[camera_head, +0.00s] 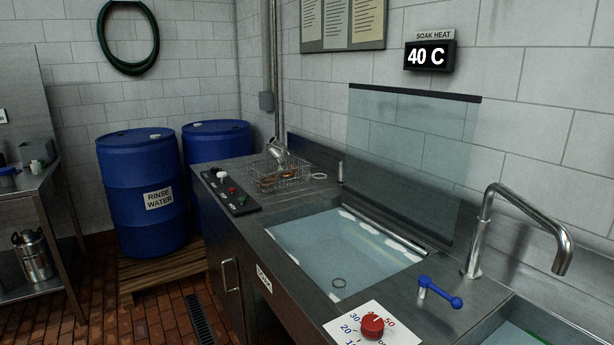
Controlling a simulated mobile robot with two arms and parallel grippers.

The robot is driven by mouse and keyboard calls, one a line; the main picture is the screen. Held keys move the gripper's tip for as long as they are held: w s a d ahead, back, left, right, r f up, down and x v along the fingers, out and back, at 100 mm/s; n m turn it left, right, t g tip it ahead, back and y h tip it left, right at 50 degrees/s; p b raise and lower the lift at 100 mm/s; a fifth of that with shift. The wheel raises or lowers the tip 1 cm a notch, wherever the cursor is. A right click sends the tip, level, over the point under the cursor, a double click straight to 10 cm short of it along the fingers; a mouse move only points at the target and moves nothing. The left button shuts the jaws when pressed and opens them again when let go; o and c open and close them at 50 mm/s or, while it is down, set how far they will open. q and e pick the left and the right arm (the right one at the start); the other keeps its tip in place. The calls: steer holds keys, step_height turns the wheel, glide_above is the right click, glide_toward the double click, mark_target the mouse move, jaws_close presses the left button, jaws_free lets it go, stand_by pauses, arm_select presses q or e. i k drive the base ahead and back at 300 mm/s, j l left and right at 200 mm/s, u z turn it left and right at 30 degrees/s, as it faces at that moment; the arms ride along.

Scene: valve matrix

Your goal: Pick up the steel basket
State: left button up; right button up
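The steel basket (258,176) is a small wire basket on the far end of the steel counter, beyond the sink basin. Brownish parts lie inside it, too small to make out clearly. A shiny bent metal piece (278,150) shows at its back; I cannot tell whether it is in the basket or behind it. A small ring (319,177) shows just right of the basket. Neither of my grippers is in view.
A water-filled basin (335,245) lies nearer, with a clear panel (405,150) behind it. A control panel (233,190) sits left of the basket. A tap (490,225), blue lever (440,293) and red knob (372,325) stand nearer. Blue drums (140,185) stand left.

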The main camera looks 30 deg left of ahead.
mark_target(278, 165)
steer(key=u, duration=1.1)
steer(key=i+j+z, duration=0.15)
steer(key=z, duration=0.3)
steer(key=i+j+z, duration=0.25)
steer(key=z, duration=0.15)
